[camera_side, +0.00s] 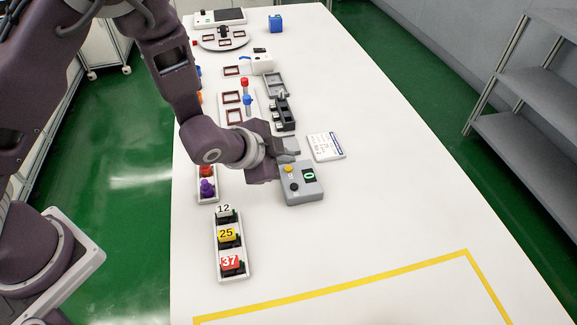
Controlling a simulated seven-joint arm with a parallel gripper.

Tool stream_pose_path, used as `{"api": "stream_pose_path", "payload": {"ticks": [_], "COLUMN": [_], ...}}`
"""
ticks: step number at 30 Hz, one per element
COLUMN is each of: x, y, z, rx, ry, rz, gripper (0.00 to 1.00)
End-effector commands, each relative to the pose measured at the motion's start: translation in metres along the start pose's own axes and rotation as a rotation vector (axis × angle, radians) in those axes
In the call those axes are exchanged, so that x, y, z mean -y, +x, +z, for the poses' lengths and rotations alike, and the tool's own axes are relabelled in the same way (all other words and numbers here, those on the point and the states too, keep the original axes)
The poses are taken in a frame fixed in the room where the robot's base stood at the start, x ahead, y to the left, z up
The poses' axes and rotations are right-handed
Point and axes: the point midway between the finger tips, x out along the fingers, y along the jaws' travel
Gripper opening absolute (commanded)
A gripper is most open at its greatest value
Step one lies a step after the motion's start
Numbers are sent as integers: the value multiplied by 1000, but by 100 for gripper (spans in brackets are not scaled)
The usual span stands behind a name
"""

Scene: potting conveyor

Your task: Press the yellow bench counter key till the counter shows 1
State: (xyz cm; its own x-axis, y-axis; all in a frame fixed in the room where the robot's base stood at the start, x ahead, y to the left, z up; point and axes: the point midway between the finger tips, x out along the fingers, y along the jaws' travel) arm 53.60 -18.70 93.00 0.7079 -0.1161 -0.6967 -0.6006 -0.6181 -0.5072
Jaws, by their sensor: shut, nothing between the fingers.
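The bench counter (299,192) is a grey box on the white bench, right of and just below my gripper. Its small dark display (309,175) shows a green 0. The yellow key (289,169) is on the upper left of its top face, with a dark button (294,186) below it. My gripper (287,158) is shut and empty, with its fingers close to the yellow key. I cannot tell from this view whether the fingertips touch the key.
A white card (326,146) lies right of my gripper. A tray with tags 12, 25 and 37 (214,268) stands at the lower left. A rack with a purple knob (207,187) is left of the counter. The bench right of the counter is clear; yellow tape (340,289) marks the front.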

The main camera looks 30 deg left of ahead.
Motion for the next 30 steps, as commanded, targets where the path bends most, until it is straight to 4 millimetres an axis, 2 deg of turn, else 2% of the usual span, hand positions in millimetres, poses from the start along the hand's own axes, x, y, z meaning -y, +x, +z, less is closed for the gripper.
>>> {"api": "stream_pose_path", "payload": {"ticks": [30], "x": [-5], "y": [7], "z": [5], "rx": [0], "ry": [0], "rz": [0], "gripper": [0]}}
